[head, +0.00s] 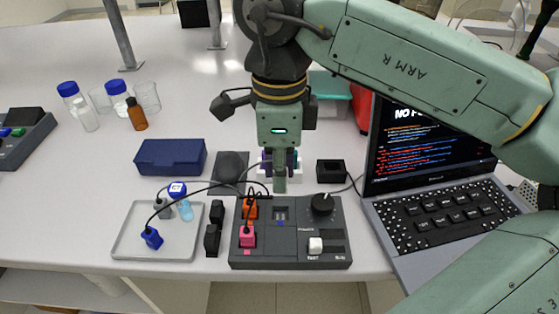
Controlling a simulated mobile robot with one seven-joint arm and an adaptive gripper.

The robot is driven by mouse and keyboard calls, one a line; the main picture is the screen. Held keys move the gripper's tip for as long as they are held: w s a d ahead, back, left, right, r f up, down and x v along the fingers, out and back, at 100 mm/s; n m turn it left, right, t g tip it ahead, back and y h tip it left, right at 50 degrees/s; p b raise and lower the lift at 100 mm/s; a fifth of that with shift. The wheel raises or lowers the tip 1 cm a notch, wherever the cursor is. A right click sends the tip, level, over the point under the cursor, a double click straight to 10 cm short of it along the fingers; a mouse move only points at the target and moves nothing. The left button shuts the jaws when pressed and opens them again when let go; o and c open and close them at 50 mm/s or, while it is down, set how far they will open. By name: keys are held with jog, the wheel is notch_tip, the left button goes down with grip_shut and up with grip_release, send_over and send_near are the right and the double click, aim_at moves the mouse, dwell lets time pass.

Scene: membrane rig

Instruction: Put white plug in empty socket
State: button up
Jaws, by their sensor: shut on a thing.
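My gripper (280,186) points down just behind the dark socket box (291,262), its fingers close together. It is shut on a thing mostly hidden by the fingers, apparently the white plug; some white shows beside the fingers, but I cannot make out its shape. A thin black cable loops close to the fingers on the left. On the box, an orange plug (250,209) and a pink plug (247,237) sit at the left.
Black blocks (212,240) stand between. A laptop (440,200) is right.

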jog(key=shift+f+b, duration=2.65)
jog(key=shift+f, duration=1.2)
jog(key=shift+f, duration=0.15)
jog(key=o, duration=0.9)
notch_tip(320, 180, up, 12)
jog(key=shift+r, duration=0.1)
